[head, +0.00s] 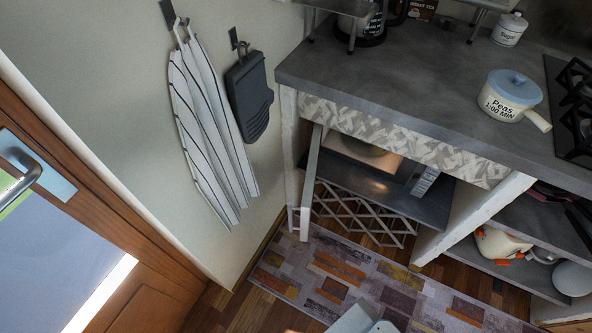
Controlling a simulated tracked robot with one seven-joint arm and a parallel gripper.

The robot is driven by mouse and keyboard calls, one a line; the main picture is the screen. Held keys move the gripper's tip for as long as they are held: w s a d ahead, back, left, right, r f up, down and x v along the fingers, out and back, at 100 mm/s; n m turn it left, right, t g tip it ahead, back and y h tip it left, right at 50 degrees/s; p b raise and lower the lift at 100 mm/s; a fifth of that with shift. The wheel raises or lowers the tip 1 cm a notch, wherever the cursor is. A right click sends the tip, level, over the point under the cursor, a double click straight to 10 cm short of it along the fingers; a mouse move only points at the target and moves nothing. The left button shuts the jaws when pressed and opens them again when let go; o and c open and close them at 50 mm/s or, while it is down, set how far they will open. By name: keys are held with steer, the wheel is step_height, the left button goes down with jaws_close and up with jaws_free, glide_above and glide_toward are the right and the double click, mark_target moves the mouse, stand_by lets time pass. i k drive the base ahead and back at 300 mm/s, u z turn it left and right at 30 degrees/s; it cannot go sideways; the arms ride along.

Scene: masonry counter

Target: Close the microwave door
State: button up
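The microwave (425,181) sits on a shelf under the grey counter, in the middle of the head view. Its door (312,167) stands open at the left side of the opening and shows nearly edge-on as a narrow grey panel. My gripper's fingers are not in view. Only a pale part of my own body shows at the bottom edge, well below the microwave and apart from it.
A patterned rug (370,280) covers the floor before the counter. The left wall, with a striped towel (207,125) and dark oven mitt (249,95), is close to the open door. A pot (510,98) stands on the counter. A wooden door (110,260) is at left.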

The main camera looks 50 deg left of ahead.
mark_target(305, 209)
steer(key=k, duration=1.65)
steer(key=u, duration=1.35)
steer(key=i, duration=1)
steer(key=z, duration=0.45)
steer(key=k, duration=0.2)
steer(key=u, duration=0.05)
